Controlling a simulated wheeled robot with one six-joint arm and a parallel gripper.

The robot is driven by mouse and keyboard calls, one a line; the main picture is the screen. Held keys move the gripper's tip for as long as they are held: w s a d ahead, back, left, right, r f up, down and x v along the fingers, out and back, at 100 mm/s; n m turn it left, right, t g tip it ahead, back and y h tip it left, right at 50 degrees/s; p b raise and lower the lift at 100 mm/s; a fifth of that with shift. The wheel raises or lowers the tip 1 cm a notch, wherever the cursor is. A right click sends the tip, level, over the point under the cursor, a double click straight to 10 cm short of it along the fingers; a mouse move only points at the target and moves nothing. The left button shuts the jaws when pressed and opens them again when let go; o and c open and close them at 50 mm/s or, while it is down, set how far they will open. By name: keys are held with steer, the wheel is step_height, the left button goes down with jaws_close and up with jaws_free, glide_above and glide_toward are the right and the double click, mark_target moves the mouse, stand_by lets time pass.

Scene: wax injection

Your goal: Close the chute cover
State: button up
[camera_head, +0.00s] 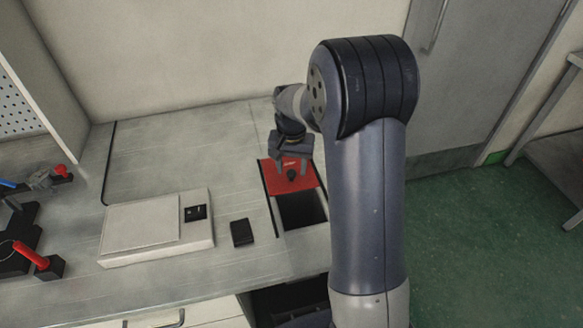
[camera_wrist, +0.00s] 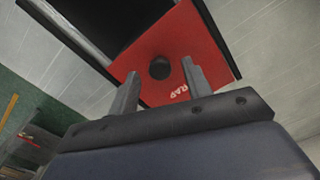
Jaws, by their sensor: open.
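The chute cover (camera_head: 309,181) is a red plate with a dark round knob (camera_head: 292,174) and some white lettering. It lies over the back part of the chute opening (camera_head: 302,212), and the front part of the opening shows dark and uncovered. My gripper (camera_head: 291,167) is above the cover, close to the knob. In the wrist view the red cover (camera_wrist: 205,50) and its knob (camera_wrist: 160,67) show just beyond the fingertips of my gripper (camera_wrist: 161,72). The fingers are apart, with the knob between them in the picture. I cannot tell whether they touch it.
A white scale (camera_head: 150,228) and a small black box (camera_head: 242,232) stand left of the chute on the grey bench (camera_head: 185,150). Tools with red handles (camera_head: 32,254) are at the far left. An open drawer (camera_head: 285,300) is below the bench front.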

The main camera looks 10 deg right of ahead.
steer(key=shift+f, duration=0.6)
jaws_close()
